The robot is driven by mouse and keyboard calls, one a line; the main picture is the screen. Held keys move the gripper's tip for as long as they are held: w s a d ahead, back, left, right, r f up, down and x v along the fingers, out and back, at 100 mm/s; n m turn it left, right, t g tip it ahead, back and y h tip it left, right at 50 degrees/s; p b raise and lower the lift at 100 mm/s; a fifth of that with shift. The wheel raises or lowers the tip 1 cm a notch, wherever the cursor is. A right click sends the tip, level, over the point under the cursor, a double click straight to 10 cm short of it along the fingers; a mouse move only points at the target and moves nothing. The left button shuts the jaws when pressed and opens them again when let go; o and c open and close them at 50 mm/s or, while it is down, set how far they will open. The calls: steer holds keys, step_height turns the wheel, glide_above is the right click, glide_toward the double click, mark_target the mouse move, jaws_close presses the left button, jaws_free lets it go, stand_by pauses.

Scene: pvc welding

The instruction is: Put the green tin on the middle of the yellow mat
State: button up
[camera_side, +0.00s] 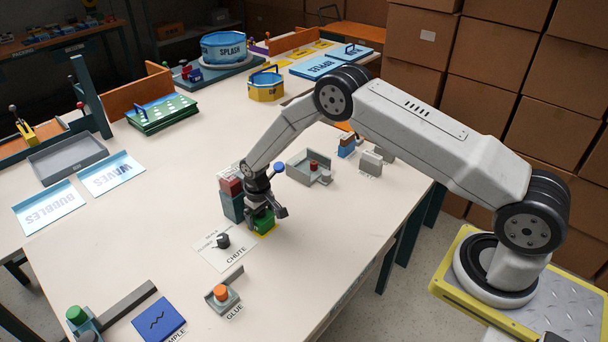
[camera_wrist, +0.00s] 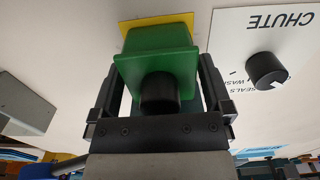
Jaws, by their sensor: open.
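The green tin (camera_side: 263,222) sits at the yellow mat (camera_side: 271,231), beneath my gripper (camera_side: 264,210). In the wrist view the tin (camera_wrist: 155,55), with a black knob on its near face, is between the two fingers of my gripper (camera_wrist: 158,82). The fingers are open, one on either side of the tin. A strip of the yellow mat (camera_wrist: 160,20) shows beyond the tin's far edge. The tin hides most of the mat, so I cannot tell exactly how centred it is.
A white CHUTE plate (camera_side: 210,254) with a black knob (camera_side: 223,241) lies beside the mat. A red and teal block stack (camera_side: 231,199) stands close behind my gripper. A grey tray (camera_side: 309,172) with a red button is further right.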

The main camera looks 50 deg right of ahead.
steer(key=shift+r, duration=0.1)
steer(key=shift+r, duration=6.05)
steer(key=shift+r, duration=0.1)
steer(key=s+d+r+t, duration=0.1)
steer(key=s+r, duration=0.4)
steer(key=s, duration=0.8)
steer(key=s+d+r+t, duration=0.1)
steer(key=s+r, duration=0.4)
steer(key=s, duration=0.8)
steer(key=shift+r+t, duration=0.15)
steer(key=shift+t, duration=0.15)
